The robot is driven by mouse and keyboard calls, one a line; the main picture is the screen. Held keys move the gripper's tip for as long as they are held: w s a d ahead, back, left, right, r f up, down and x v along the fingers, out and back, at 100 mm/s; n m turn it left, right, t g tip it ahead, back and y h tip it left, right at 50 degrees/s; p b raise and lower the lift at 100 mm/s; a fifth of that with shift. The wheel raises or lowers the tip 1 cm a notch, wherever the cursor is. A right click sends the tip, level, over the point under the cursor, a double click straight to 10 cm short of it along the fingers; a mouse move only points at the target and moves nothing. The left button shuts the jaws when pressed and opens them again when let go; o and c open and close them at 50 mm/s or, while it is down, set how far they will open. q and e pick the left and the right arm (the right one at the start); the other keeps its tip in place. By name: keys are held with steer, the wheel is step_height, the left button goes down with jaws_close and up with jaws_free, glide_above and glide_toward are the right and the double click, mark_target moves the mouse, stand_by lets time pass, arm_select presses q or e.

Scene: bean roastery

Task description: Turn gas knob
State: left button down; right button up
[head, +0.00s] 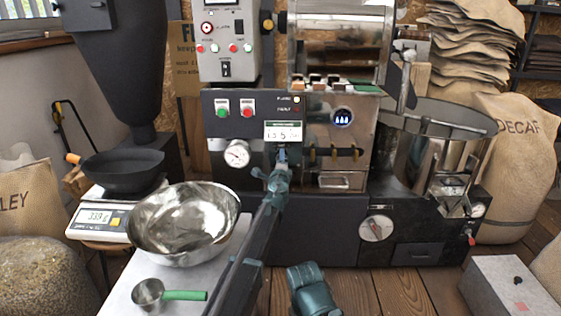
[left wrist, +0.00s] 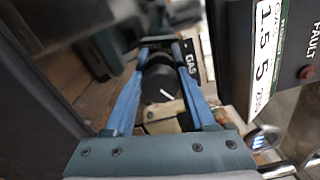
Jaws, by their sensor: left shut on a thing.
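The gas knob (left wrist: 161,76) is a dark round knob with a white pointer line, beside a black label reading GAS (left wrist: 190,58). In the left wrist view it sits between the two blue fingers of my left gripper (left wrist: 160,56), which is shut on it. There the gripper covers the knob.
The roaster panel has a gauge (head: 237,154) left of my gripper and a sight-glass drawer (head: 341,180) at right. A steel bowl (head: 160,246), a green-handled scoop (head: 184,295) and a scale (head: 92,219) stand at left. The cooling drum (head: 420,165) is at right.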

arm_select(q)
steer(key=shift+n, duration=0.6)
steer(key=shift+c, duration=1.1)
jaws_free()
steer(key=shift+s, duration=0.1)
steer(key=s, duration=1.3)
steer(key=shift+s, duration=0.3)
